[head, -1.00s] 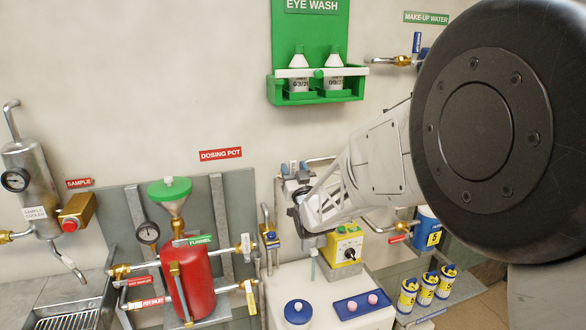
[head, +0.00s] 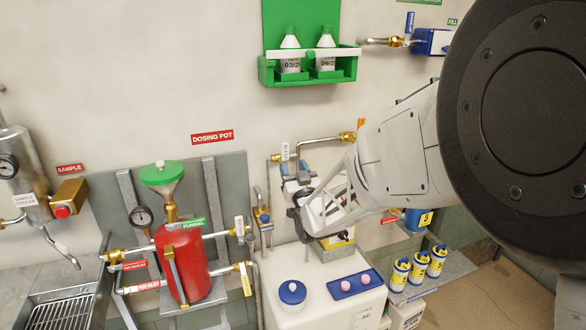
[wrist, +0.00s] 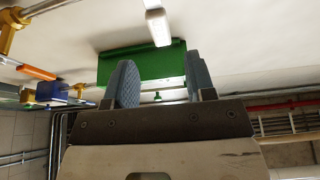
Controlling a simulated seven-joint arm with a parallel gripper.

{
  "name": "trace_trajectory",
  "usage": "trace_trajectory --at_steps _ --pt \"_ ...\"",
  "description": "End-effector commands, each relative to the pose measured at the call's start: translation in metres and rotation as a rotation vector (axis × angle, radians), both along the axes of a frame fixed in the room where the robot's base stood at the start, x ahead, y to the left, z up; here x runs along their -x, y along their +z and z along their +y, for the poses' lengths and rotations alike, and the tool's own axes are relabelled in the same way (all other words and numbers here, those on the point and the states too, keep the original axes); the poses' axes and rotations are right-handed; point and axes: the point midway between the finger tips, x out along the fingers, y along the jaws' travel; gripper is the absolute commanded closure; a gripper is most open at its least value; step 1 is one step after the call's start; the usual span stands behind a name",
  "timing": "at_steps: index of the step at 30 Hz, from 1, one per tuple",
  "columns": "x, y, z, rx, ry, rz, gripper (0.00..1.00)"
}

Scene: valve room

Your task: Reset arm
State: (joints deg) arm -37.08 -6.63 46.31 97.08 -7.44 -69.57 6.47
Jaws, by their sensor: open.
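My gripper (head: 297,174) is in the middle of the head view, in front of the wall and above the white tank. My grey arm comes in from the right. In the wrist view its two blue-grey finger pads (wrist: 161,82) stand apart with nothing between them. The underside of the green eye wash holder (wrist: 140,64) shows beyond the fingers. No object is held. My wrist partly hides the yellow pump unit (head: 342,240) in the head view.
A red dosing pot (head: 183,262) with a green-lidded funnel (head: 162,173) stands left of my gripper. The white tank (head: 287,262) carries a blue lid (head: 292,292) and a blue tray (head: 340,290). Several yellow-blue bottles (head: 419,264) stand right. The eye wash holder (head: 308,72) hangs above.

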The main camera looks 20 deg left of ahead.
Motion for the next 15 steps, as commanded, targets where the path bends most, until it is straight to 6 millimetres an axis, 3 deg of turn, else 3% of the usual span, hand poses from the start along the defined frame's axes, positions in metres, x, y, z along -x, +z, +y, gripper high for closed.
trace_trajectory --at_steps 10,15 --pt "-0.001 0.002 -0.002 0.004 -0.004 0.003 0.5" --pt "-0.007 0.008 -0.019 0.036 -0.032 0.038 0.5"
